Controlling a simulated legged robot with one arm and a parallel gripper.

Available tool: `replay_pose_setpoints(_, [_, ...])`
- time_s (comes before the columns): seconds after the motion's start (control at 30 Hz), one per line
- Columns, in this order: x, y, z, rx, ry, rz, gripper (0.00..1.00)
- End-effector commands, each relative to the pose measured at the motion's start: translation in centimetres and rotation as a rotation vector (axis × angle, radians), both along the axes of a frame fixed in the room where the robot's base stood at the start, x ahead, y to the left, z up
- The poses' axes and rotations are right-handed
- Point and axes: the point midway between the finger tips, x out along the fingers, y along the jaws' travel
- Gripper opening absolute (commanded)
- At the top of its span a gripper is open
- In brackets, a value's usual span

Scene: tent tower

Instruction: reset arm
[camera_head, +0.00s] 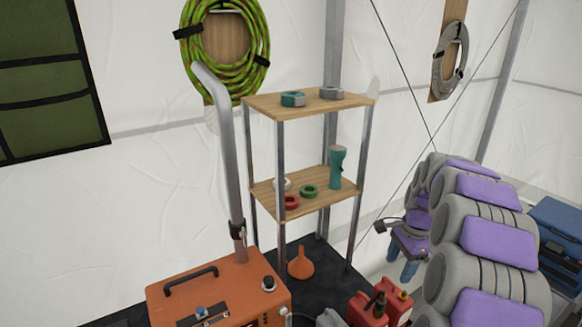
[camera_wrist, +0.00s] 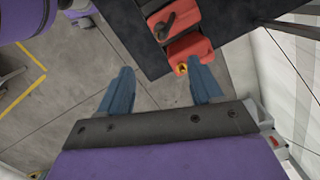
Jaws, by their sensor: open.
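My gripper (camera_wrist: 162,92) shows in the wrist view with its two blue fingers spread apart. Nothing is between the fingers except the grey floor (camera_wrist: 150,93) below. The right fingertip appears close to the yellow spout of a red canister (camera_wrist: 185,48) in the picture, but I cannot tell the true distance. In the head view, the purple and grey segments (camera_head: 485,240) at the right seem to be part of my arm.
A two-tier wooden shelf (camera_head: 258,104) holds tape rolls and a teal flashlight (camera_head: 336,167). An orange machine (camera_head: 220,295) with an upright pipe stands in front. An orange funnel (camera_head: 300,264) and red canisters (camera_head: 368,308) are on the dark mat. White tent walls stand behind.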

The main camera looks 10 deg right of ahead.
Motion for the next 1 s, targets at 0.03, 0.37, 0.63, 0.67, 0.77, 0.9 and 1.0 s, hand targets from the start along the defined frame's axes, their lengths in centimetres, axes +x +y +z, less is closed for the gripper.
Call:
replay_pose_setpoints(0.03, [-0.1, 0.4, 0.1, 0.000, -0.001, 0.012, 0.65])
replay_pose_setpoints(0.37, [-4.7, 10.2, 1.8, 0.001, -0.009, 0.399, 0.65])
replay_pose_setpoints(0.63, [-12.1, 18.0, 1.8, 0.004, -0.001, 0.805, 0.65])
replay_pose_setpoints(0.67, [-13.1, 18.7, 1.7, 0.004, 0.000, 0.848, 0.65])
replay_pose_setpoints(0.77, [-16.3, 20.9, 1.1, 0.006, 0.004, 0.992, 0.65])
replay_pose_setpoints(0.9, [-21.0, 23.1, 0.0, 0.010, 0.010, 1.188, 0.65])
replay_pose_setpoints(1.0, [-24.4, 24.3, -1.1, 0.015, 0.017, 1.320, 0.65])
